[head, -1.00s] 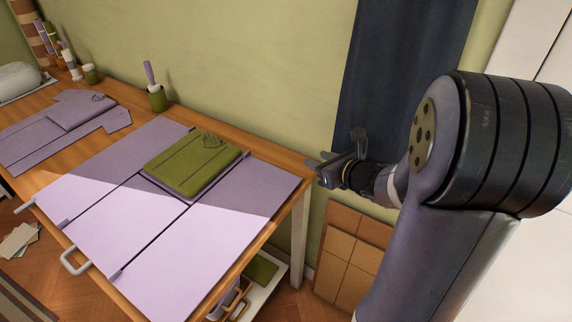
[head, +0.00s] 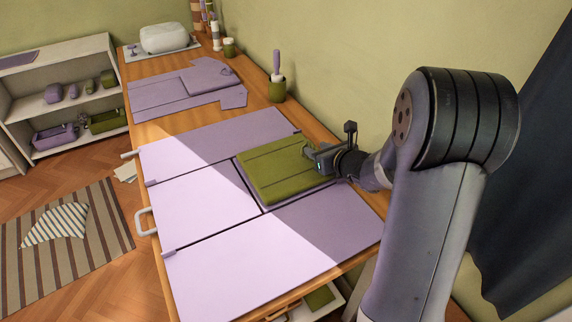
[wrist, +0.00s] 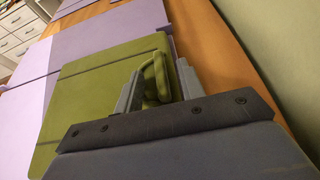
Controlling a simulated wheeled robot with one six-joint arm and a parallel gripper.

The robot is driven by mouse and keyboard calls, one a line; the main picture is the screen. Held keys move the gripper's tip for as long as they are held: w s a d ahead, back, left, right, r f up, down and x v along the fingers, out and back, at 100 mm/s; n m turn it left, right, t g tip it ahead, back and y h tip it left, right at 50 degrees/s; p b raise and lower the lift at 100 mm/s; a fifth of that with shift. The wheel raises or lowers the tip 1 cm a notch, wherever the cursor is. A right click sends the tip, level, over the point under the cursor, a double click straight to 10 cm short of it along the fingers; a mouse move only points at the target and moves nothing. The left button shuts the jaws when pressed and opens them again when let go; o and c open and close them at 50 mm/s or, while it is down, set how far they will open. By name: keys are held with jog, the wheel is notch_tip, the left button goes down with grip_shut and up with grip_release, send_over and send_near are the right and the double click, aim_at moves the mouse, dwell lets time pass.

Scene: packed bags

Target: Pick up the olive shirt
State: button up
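The olive shirt (head: 280,170) is a neat folded rectangle lying flat on the lilac folding board (head: 205,205). A thin lilac panel shows under its edges. My gripper (head: 318,156) is low at the shirt's right, collar end in the head view. In the wrist view the shirt (wrist: 95,85) lies ahead of my gripper (wrist: 158,75), whose fingers are spread on both sides of the raised olive collar (wrist: 152,82). I cannot tell whether either finger touches the collar. The gripper hides part of the shirt's end.
A lilac shirt (head: 190,88) lies spread farther along the wooden table (head: 160,131). A shelf unit (head: 60,100) stands at the left, beyond a striped rug (head: 95,265).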

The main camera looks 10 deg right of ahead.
grip_shut()
jog(key=shift+r, duration=0.1)
dwell(0.4)
